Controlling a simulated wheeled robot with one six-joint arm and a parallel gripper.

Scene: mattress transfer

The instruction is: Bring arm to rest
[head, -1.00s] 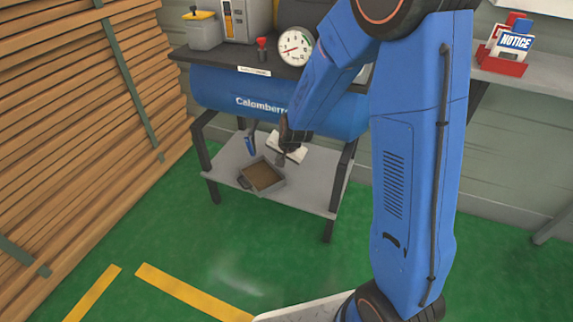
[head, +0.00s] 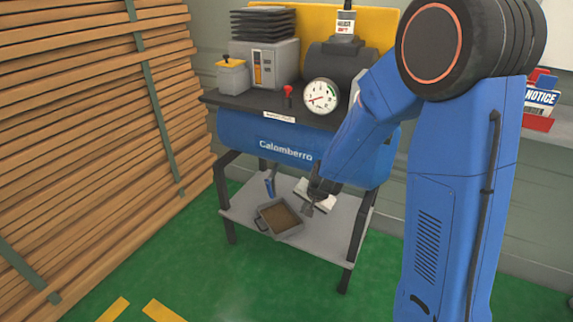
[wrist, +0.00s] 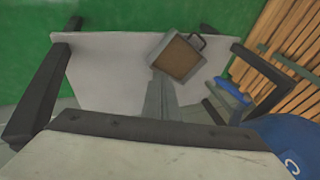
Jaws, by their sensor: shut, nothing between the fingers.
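My blue arm reaches down from the upper right in the head view. My gripper (head: 309,208) is in front of the blue tank and over the low grey shelf (head: 330,246). Its fingers (wrist: 160,94) are together and empty in the wrist view. They point toward a grey square tray (head: 281,218) with a brown inside, which lies on the shelf. The tray also shows in the wrist view (wrist: 176,57), just beyond the fingertips. I cannot tell whether the fingers touch anything.
A compressor with a blue tank (head: 250,138) and a dial gauge (head: 320,96) stands above the shelf. A small blue object (head: 269,183) is behind the tray. Stacked timber (head: 80,130) fills the left.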

